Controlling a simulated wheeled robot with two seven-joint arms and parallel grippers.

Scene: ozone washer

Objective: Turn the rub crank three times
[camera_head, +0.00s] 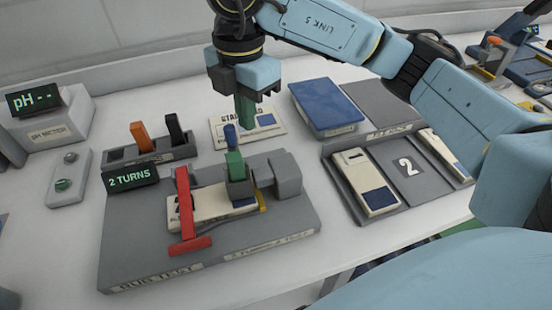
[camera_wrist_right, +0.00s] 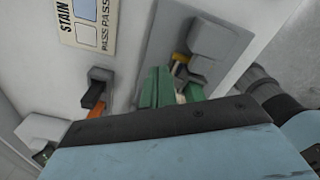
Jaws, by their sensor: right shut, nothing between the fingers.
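The grey rub test station (camera_head: 140,260) stands on the white table. Its display (camera_head: 132,178) reads "2 TURNS". Which part is the crank is hard to tell. My left gripper is out of view.
A rack with orange (camera_head: 141,137) and black (camera_head: 175,130) handled tools stands behind the display. A stain card (camera_head: 262,128) lies behind the station. A blue-lidded box (camera_head: 325,108) and a tray marked 2 (camera_head: 408,167) are on the right. A pH meter (camera_head: 48,120) stands left.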

